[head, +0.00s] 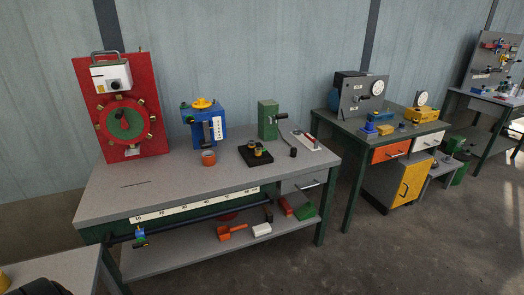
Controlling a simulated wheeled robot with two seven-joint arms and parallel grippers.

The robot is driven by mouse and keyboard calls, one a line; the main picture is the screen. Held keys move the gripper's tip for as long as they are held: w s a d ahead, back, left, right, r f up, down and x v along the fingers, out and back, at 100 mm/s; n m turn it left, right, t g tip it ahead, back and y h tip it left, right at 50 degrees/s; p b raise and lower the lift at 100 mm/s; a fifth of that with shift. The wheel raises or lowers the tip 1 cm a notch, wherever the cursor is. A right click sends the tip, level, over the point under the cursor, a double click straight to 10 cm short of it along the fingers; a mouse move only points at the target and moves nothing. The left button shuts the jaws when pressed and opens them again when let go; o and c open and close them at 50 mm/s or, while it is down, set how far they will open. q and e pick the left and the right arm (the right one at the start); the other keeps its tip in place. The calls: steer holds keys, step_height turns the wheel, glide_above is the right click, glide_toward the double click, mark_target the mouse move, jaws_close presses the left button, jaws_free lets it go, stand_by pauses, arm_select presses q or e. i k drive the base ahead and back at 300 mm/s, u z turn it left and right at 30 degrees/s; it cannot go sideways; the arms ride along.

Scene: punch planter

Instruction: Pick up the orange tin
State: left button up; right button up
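The orange tin (208,158) is a small round can standing upright on the grey workbench (125,205), right in front of the blue machine (203,126) with a yellow top. Its front and rim show clearly, with nothing in front of it. Neither of my grippers can be made out in the head view.
A red panel with a green dial (148,85) stands left of the tin. A black block with brass parts (252,157) and a green machine (268,118) stand to its right. The bench's front left is clear. A dark shape (40,288) at bottom left is unclear.

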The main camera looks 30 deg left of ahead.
mark_target(209, 158)
steer(key=z, duration=0.25)
steer(key=i, duration=2.65)
steer(key=u, duration=1.75)
steer(key=i, duration=0.9)
steer(key=u, duration=0.9)
